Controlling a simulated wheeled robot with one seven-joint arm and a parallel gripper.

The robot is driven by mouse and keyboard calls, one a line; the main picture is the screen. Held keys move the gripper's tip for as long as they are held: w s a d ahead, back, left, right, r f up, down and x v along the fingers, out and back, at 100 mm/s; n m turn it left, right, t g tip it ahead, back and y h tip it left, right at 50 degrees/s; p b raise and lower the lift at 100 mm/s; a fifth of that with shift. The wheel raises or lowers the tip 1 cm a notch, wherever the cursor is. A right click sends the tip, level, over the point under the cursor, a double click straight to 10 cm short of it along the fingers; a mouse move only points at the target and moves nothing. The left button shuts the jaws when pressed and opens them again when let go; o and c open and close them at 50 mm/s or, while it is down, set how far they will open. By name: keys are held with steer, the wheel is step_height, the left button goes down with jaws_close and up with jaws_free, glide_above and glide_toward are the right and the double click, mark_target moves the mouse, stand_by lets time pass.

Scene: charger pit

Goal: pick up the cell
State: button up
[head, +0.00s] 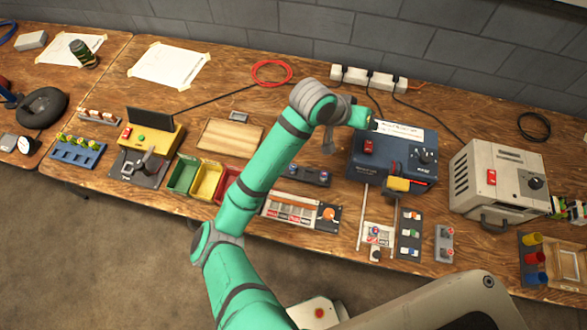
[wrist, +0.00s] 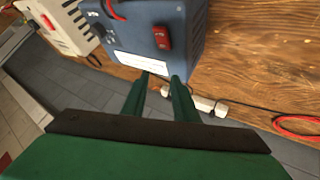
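I cannot tell for sure which thing is the cell. A dark green cylinder (head: 83,53) lies on a taped paper sheet at the far left, well away from my gripper. Several small yellow-green pieces stand in a blue rack (head: 75,152) at the left. My gripper (wrist: 159,80) shows two green fingers apart with nothing between them. In the head view the gripper (head: 366,118) is beside the back left of the blue charger box (head: 385,172); its fingertips are hard to make out there. In the wrist view the charger box (wrist: 140,35) is just beyond the fingers.
A beige box (head: 492,215) with a red switch stands right of the charger. A white power strip (head: 368,78) lies along the wall. Red, yellow and green bins (head: 183,178) sit left of my arm. A red cable coil (head: 271,73) lies behind it. My arm hides part of the table.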

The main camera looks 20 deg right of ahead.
steer(key=w+a+f+y, duration=0.1)
steer(key=a+f+y, duration=0.3)
steer(key=a, duration=0.6)
steer(key=g+y, duration=0.1)
steer(key=y, duration=0.3)
glide_above(293, 167)
steer(key=f, duration=0.5)
steer(key=shift+w, duration=0.25)
steer(key=shift+d+f, duration=0.15)
steer(key=shift+f, duration=0.3)
steer(key=shift+s+f, duration=0.15)
steer(key=shift+f, duration=1.05)
steer(key=shift+s+f, duration=0.1)
steer(key=shift+f, duration=1.1)
jaws_close()
